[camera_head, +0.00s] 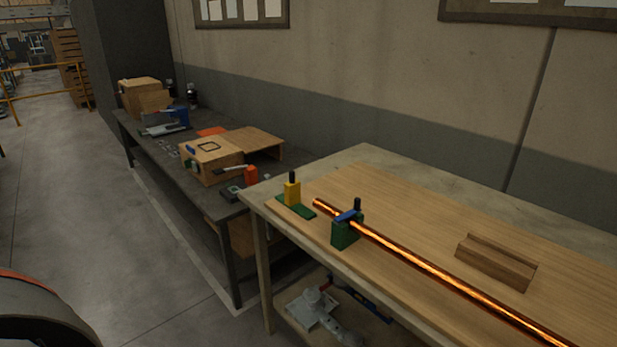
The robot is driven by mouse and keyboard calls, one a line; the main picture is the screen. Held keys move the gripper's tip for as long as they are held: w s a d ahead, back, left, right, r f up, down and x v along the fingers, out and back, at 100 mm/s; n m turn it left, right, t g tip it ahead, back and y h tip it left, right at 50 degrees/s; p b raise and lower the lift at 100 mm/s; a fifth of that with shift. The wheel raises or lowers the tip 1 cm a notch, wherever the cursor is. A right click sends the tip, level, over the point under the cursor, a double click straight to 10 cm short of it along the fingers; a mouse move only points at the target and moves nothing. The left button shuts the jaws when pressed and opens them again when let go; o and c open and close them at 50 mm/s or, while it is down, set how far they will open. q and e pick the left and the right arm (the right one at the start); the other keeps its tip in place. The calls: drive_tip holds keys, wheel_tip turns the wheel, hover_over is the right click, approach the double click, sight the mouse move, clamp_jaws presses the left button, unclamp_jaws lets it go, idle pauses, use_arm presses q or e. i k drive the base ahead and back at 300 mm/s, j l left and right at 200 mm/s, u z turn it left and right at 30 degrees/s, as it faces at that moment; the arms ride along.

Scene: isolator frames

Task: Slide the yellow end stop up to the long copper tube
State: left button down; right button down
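The yellow end stop (292,192) has a black knob on top and stands at the far left end of a green strip (303,210) on the wooden board. The long copper tube (433,265) lies diagonally across the board, from near the end stop to the lower right edge of the view. Its left end (318,203) is apart from the yellow stop, with a gap between them. A green clamp (346,233) with a blue top and black knob sits around or under the tube near that end. Neither of my grippers is in view.
A brown grooved wooden block (496,261) lies on the board (400,200) behind the tube. A dark bench (165,148) with cardboard boxes (211,160) and tools stands further left. Grey equipment (318,308) lies below the table.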

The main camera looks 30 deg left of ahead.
sight(292, 188)
drive_tip(key=l+z, duration=0.15)
drive_tip(key=l, duration=0.2)
drive_tip(key=u, duration=1.25)
drive_tip(key=j, duration=0.2)
drive_tip(key=i, duration=0.05)
